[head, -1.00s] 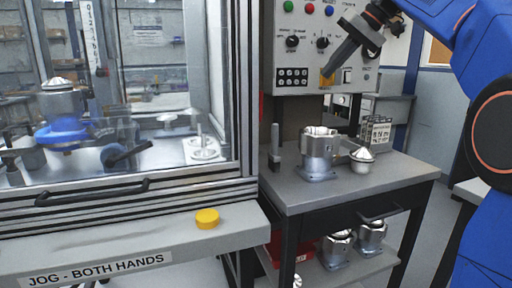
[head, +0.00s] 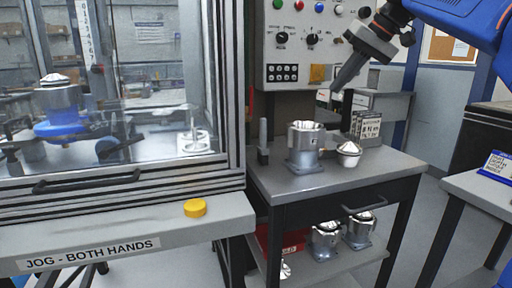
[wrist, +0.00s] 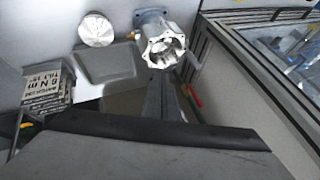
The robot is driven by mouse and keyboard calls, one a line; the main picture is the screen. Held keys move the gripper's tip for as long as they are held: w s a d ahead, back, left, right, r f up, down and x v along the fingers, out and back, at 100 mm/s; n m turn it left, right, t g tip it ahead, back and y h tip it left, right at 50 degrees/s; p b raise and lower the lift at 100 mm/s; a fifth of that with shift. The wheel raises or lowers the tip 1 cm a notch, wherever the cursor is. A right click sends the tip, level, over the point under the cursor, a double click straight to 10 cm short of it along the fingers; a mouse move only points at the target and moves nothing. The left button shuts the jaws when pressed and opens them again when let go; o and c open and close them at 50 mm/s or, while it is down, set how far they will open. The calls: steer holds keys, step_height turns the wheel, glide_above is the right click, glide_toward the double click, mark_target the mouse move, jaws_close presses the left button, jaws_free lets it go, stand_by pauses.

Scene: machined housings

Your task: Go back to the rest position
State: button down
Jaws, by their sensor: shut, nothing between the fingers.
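My gripper (head: 339,86) is in the upper right of the head view, shut and empty, pointing down and to the left. It is above the far side of the grey bench (head: 330,180), in front of the control panel's right edge. In the wrist view my gripper's dark fingers (wrist: 163,100) reach up toward a machined housing, apart from it. That housing (head: 304,147) stands upright on the bench, and it also shows in the wrist view (wrist: 163,50). A domed metal part (head: 348,150) sits to its right.
A glass-fronted machine (head: 150,80) stands at left, with a yellow button (head: 195,208) on its ledge. A control panel (head: 300,45) rises behind the bench. Printed blocks (head: 367,125) stand at the bench's back. More housings (head: 325,240) sit on the shelf below. Another table (head: 480,190) is at right.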

steer(key=s+d+f+h, duration=0.2)
steer(key=s+d+f, duration=0.1)
steer(key=s+f, duration=1.3)
steer(key=s+d+f+m+h, duration=0.1)
steer(key=s+d+f+h, duration=0.2)
steer(key=s+f, duration=1.3)
step_height(320, 180, down, 9)
steer(key=shift+s+r+m+h, duration=0.15)
steer(key=shift+s+m+h, duration=0.05)
steer(key=shift+m+h, duration=0.1)
